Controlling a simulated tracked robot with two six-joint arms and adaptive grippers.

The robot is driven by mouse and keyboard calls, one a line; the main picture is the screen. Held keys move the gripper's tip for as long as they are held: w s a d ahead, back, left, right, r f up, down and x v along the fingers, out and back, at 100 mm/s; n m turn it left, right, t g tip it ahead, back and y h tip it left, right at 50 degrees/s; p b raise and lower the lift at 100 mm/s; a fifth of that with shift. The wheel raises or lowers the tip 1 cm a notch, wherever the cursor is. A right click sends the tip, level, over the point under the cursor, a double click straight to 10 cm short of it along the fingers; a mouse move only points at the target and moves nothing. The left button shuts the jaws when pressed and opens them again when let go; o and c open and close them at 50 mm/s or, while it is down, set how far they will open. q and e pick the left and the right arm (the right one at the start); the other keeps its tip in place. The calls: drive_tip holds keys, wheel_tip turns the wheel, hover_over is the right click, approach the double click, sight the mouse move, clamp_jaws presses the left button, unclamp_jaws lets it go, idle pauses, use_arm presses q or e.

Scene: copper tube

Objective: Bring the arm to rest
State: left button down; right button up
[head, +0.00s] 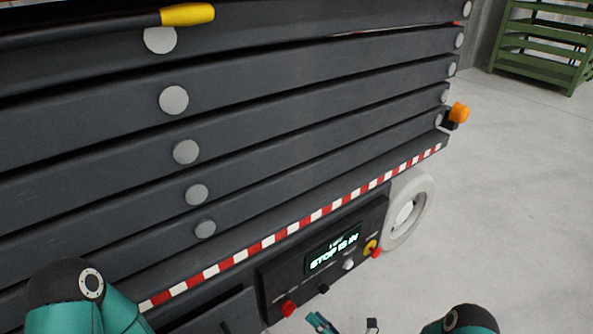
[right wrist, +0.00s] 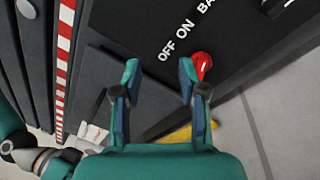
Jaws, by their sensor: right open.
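My right gripper (head: 345,324) shows at the bottom edge of the head view, with only its fingertips in sight. In the right wrist view, my right gripper (right wrist: 160,82) is open, with nothing between its fingers. A red knob (right wrist: 203,64) on the dark panel shows just beside the right-hand fingertip; I cannot tell whether they touch. The same panel (head: 327,281) is in the head view, with the red knob (head: 288,307) at its lower left. Its lit display (head: 333,255) reads "STOP IS IN". My left gripper is out of view.
A lift with dark stacked beams (head: 330,104) fills the left and middle. A red-and-yellow stop button (head: 371,248) and a pale wheel (head: 424,194) are at the panel's right. An orange lamp (head: 460,112) sticks out at the lift's corner.

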drive_tip(key=s+a+r+n+g+y, duration=0.4)
drive_tip(key=s+a+r+n+g, duration=0.1)
drive_tip(key=s+a+n+g, duration=0.3)
drive_tip(key=s+d+f+n+g+h, duration=0.1)
drive_tip(key=s+f+n+g+h, duration=0.15)
drive_tip(key=s+n+g, duration=0.85)
drive_tip(key=s+d+f+n+t+h, duration=0.2)
drive_tip(key=s+d+f+n+h, duration=0.4)
drive_tip(key=s+d+n+h, duration=0.5)
drive_tip(key=w+d+r+n+t+p, duration=0.1)
drive_tip(key=w+d+n+t+p, duration=0.1)
drive_tip(key=w+n+t, duration=0.35)
wheel_tip(320, 180, up, 36)
drive_tip(key=w+g+p, duration=0.1)
drive_tip(key=w+p, duration=0.1)
drive_tip(key=p, duration=3.3)
drive_tip(key=shift+f+n+g+p, duration=0.2)
drive_tip(key=shift+n+g+p, duration=0.15)
